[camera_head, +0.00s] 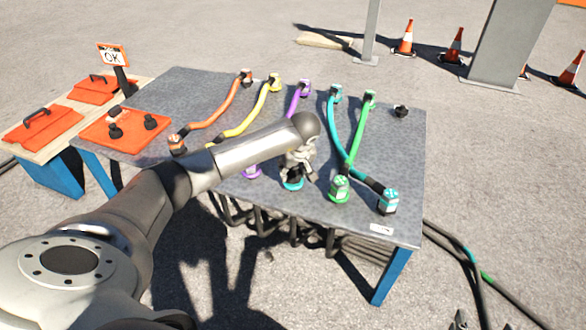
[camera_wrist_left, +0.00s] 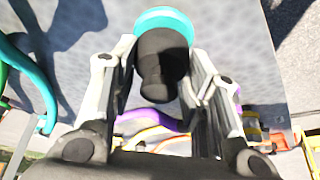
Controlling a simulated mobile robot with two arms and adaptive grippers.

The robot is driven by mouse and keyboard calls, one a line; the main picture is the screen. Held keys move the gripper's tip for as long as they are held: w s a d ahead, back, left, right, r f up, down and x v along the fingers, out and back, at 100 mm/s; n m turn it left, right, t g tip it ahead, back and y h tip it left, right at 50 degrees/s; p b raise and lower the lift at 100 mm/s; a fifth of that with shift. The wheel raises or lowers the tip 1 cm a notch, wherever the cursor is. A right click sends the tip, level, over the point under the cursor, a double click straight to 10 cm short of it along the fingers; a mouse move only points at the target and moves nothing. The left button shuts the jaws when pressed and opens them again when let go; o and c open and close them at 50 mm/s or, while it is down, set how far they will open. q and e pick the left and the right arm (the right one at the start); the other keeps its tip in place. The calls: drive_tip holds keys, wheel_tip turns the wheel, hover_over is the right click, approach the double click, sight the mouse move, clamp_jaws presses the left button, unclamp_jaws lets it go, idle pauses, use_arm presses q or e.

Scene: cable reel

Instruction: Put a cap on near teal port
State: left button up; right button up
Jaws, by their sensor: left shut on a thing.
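The near teal port (camera_head: 292,185) shows as a teal ring at the table's near edge, partly hidden under my left gripper (camera_head: 296,162). In the left wrist view the teal ring (camera_wrist_left: 163,17) lies beyond the fingertips. A black cap (camera_wrist_left: 160,60) with a narrower knob is between the fingers of the left gripper (camera_wrist_left: 162,75), which is shut on it. The cap overlaps the teal ring in that view; I cannot tell whether it is fully seated. Two other black caps (camera_head: 115,130) (camera_head: 150,121) stand on the orange tray (camera_head: 131,143). My right gripper is not in view.
Orange, yellow, purple, teal (camera_head: 336,122) and green (camera_head: 358,138) cables cross the grey table (camera_head: 195,90). A green connector (camera_head: 339,188) and a teal-topped connector (camera_head: 388,201) stand right of my gripper. A small dark fitting (camera_head: 401,110) stands at the far right.

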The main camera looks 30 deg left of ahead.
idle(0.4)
use_arm(q)
drive_tip(key=shift+f, duration=0.2)
idle(0.5)
drive_tip(key=o, duration=1.1)
drive_tip(key=shift+f, duration=0.1)
drive_tip(key=v, duration=1.2)
